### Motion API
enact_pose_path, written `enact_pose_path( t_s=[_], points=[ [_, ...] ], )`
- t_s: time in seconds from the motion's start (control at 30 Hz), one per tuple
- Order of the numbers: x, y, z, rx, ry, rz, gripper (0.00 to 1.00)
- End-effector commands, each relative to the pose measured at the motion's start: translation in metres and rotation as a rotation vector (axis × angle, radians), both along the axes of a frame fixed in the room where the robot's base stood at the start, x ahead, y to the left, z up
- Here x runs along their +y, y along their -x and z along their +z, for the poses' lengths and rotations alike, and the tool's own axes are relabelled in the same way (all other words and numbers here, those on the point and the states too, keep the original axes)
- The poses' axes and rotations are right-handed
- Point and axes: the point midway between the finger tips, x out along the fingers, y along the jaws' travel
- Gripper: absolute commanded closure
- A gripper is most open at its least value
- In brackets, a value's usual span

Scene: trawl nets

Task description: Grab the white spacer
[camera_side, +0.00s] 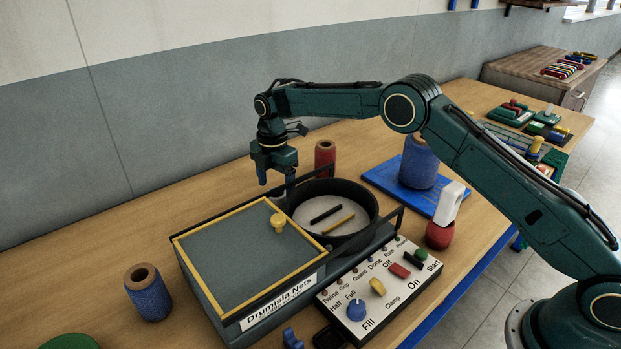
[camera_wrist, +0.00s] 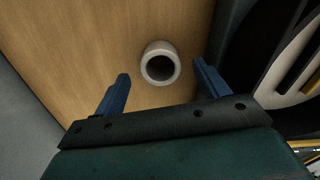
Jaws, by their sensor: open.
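The white spacer (camera_wrist: 148,52) shows in the wrist view as a short hollow cylinder with a dark bore, on the wooden table. My gripper (camera_wrist: 160,84) is open, with its two blue fingers apart on either side of the spacer's place in the picture. Nothing is between the fingers that I can see them touch; the height gap is hard to judge.
The grey box with yellow-edged lid (camera_side: 225,260) and the round black drum (camera_side: 372,210) stand close to my gripper. A red spool (camera_side: 325,155) is just behind. A blue spool (camera_side: 150,300) stands left; a control panel (camera_side: 345,285) is in front. Table left of my gripper is clear.

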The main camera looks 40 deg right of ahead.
Motion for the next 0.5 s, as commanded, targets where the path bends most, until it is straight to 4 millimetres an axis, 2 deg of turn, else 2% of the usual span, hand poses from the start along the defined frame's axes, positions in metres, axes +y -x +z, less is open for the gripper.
enact_pose_path(
  t_s=[0.3,0.5],
  points=[
    [0.0,0.001,-0.035,0.003,0.001,0.0,0.26],
    [0.0,0.001,-0.039,0.002,0.0,0.0,0.26]
  ],
)
